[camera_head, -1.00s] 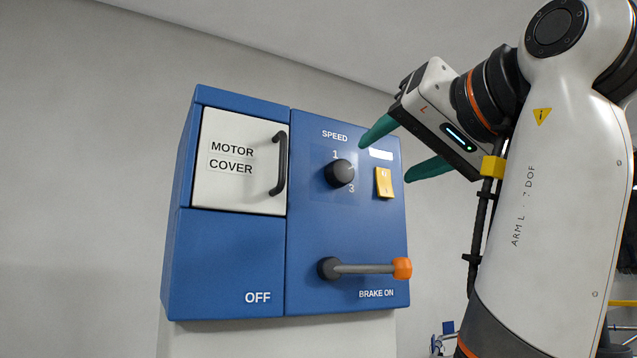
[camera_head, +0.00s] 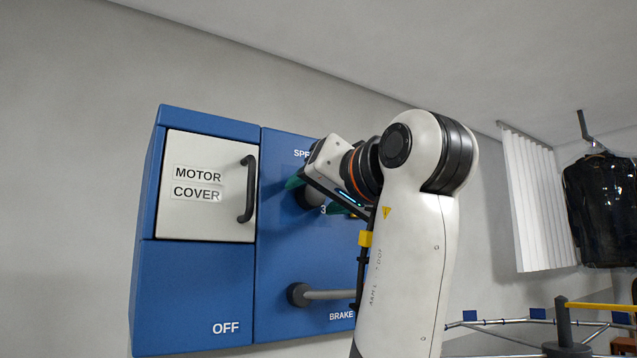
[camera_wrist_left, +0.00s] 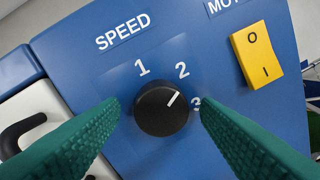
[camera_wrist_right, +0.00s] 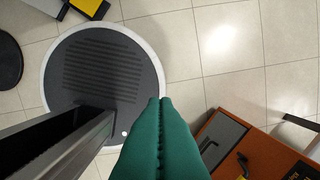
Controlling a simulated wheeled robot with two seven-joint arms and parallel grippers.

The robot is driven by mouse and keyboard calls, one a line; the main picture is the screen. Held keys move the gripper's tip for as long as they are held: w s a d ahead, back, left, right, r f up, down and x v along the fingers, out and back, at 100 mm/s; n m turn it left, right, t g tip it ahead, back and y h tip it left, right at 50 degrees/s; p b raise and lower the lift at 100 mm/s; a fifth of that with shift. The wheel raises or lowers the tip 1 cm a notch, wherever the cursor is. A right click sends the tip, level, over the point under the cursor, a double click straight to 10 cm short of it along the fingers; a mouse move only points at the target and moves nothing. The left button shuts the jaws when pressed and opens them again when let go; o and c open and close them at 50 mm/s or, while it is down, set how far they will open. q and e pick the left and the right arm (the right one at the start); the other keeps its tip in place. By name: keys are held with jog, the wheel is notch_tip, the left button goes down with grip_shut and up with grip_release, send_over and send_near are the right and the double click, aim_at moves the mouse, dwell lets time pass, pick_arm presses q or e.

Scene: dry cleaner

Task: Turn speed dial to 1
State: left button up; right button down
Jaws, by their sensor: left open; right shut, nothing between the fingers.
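The speed dial (camera_wrist_left: 163,109) is a round black knob on the blue control box (camera_head: 190,290). Its white mark points up and right, towards the 2, in the left wrist view. The numbers 1, 2 and 3 sit around it under the word SPEED. My left gripper (camera_wrist_left: 160,106) is open, with one green finger on each side of the dial; I cannot tell whether they touch it. In the head view, the left gripper (camera_head: 314,196) covers most of the dial. My right gripper (camera_wrist_right: 160,102) is shut and empty, above the floor away from the box.
A yellow switch (camera_wrist_left: 257,55) sits right of the dial. The motor cover (camera_head: 205,210) with its black handle (camera_head: 249,188) is on the left. A brake lever (camera_head: 330,294) sticks out below, partly behind my left arm. A wooden cabinet (camera_wrist_right: 250,140) is below my right gripper.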

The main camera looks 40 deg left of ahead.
pick_arm(q)
jog(key=shift+d, duration=0.15)
jog(key=shift+c, duration=0.3)
jog(key=shift+w+a, duration=0.1)
jog(key=shift+a, duration=0.2)
jog(key=c, duration=0.9)
pick_arm(e)
jog(key=shift+s+d, duration=0.15)
jog(key=shift+d, duration=0.7)
jog(key=shift+a, duration=0.15)
